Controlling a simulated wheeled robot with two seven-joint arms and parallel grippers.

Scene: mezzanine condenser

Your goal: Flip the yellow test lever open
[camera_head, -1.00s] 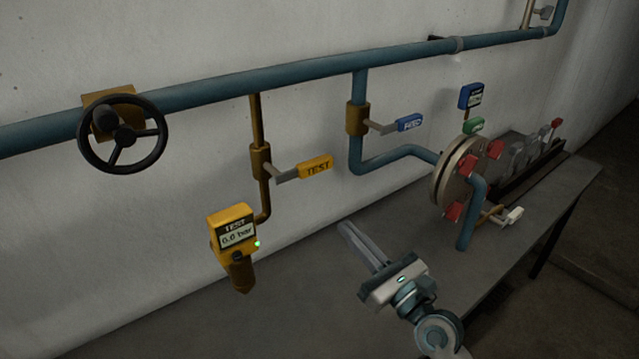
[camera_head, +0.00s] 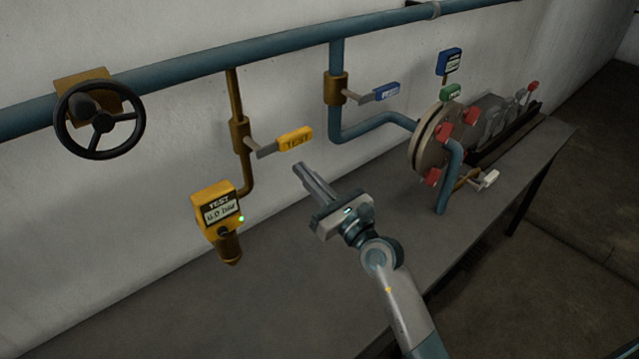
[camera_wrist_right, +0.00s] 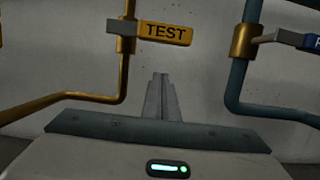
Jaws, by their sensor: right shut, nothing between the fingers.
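The yellow TEST lever (camera_head: 294,139) sticks out to the right from a brass valve (camera_head: 239,134) on the thin yellow pipe. It also shows in the right wrist view (camera_wrist_right: 165,32), up and slightly right of the fingers. My right gripper (camera_head: 299,168) is shut and empty, its fingertips just below the lever and apart from it. In the right wrist view the shut fingers (camera_wrist_right: 161,78) point toward the wall below the lever. A yellow test gauge (camera_head: 217,208) hangs at the lower left; its display is too blurred to read surely. My left gripper is not in view.
A blue-handled lever (camera_head: 386,92) sits on the blue pipe to the right. A flange with red parts (camera_head: 430,140) stands further right. A black handwheel (camera_head: 99,120) is at the left. The grey bench (camera_head: 290,250) below is mostly clear.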

